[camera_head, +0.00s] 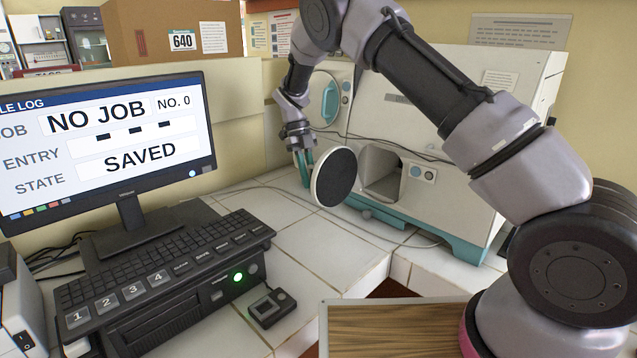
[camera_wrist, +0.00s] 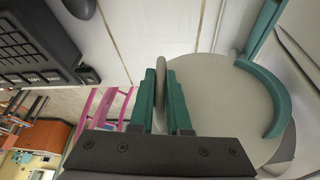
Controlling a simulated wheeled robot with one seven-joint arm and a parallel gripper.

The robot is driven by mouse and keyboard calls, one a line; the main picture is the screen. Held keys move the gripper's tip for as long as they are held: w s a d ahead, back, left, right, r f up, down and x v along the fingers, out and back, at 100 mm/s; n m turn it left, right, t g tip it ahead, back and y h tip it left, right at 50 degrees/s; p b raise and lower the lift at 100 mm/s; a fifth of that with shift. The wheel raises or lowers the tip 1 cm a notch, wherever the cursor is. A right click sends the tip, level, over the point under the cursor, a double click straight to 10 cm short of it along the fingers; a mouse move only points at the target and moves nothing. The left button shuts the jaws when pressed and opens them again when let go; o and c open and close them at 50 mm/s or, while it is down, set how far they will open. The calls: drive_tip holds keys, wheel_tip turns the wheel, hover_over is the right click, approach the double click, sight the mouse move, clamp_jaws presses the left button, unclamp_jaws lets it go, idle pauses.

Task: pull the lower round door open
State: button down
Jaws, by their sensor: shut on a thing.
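The lower round door (camera_head: 334,177) stands swung out from the white incubator (camera_head: 440,125), its dark inner face and pale rim turned toward the head camera. The round lower opening (camera_head: 381,170) shows uncovered to its right. My gripper (camera_head: 303,165) is at the door's left, on its outer side. In the wrist view, my gripper's teal fingers (camera_wrist: 162,95) are shut on a thin pale grey piece (camera_wrist: 161,62), seemingly part of the door. A pale disc (camera_wrist: 215,95) with a curved teal handle (camera_wrist: 275,95) lies just right of the fingers. The exact contact is hidden in the head view.
The upper round door (camera_head: 325,98) with a teal handle is closed above. A monitor (camera_head: 105,140) and keyboard (camera_head: 165,260) stand at left. White tiled counter (camera_head: 290,240) is clear between keyboard and incubator. A cable (camera_head: 395,236) lies on it. A wooden board (camera_head: 400,330) is in front.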

drive_tip(key=shift+w+a+m+g+y, duration=0.15)
drive_tip(key=shift+w+a+m, duration=0.25)
drive_tip(key=shift+w+m, duration=0.25)
drive_tip(key=shift+w+a+m+g+y, duration=0.15)
drive_tip(key=shift+w+a+m, duration=0.2)
drive_tip(key=shift+w+m, duration=0.3)
drive_tip(key=shift+w, duration=0.1)
drive_tip(key=c, duration=0.9)
unclamp_jaws()
drive_tip(key=v, duration=1)
drive_tip(key=shift+w+r, duration=0.1)
drive_tip(key=shift+r, duration=0.3)
